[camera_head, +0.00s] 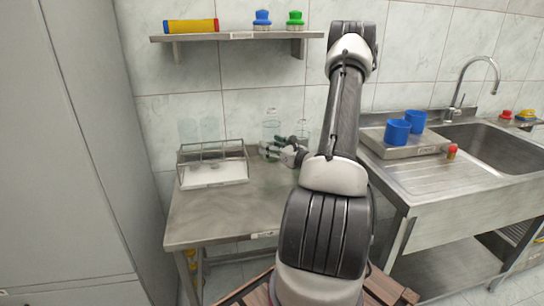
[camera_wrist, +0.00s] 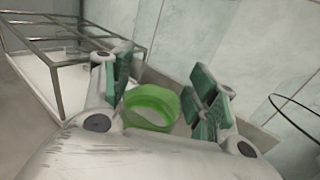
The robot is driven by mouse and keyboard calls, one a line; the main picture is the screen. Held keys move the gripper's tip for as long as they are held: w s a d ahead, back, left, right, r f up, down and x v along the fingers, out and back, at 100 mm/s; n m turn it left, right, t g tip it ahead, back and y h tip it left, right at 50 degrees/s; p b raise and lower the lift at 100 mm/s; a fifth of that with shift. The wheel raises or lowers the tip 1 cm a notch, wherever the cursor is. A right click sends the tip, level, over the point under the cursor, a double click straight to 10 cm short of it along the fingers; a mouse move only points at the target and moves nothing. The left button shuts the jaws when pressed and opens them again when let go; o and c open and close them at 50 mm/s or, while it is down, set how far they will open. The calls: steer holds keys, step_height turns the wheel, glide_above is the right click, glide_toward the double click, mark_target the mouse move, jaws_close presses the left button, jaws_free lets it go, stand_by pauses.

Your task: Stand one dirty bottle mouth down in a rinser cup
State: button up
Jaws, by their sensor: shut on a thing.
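My gripper (camera_head: 274,150) is over the steel table, shut on a clear, green-tinted bottle (camera_head: 271,128) that looks upright. Two blue rinser cups, one nearer (camera_head: 397,132) and one farther (camera_head: 415,120), sit on a steel stand (camera_head: 405,148) beside the sink. Whether the bottle touches the table cannot be told.
The sink (camera_head: 495,145) has a tall tap (camera_head: 480,62). A shelf (camera_head: 240,36) hangs above.

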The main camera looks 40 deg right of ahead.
mark_target(278, 123)
step_height(278, 123, up, 10)
steer(key=shift+f, duration=0.15)
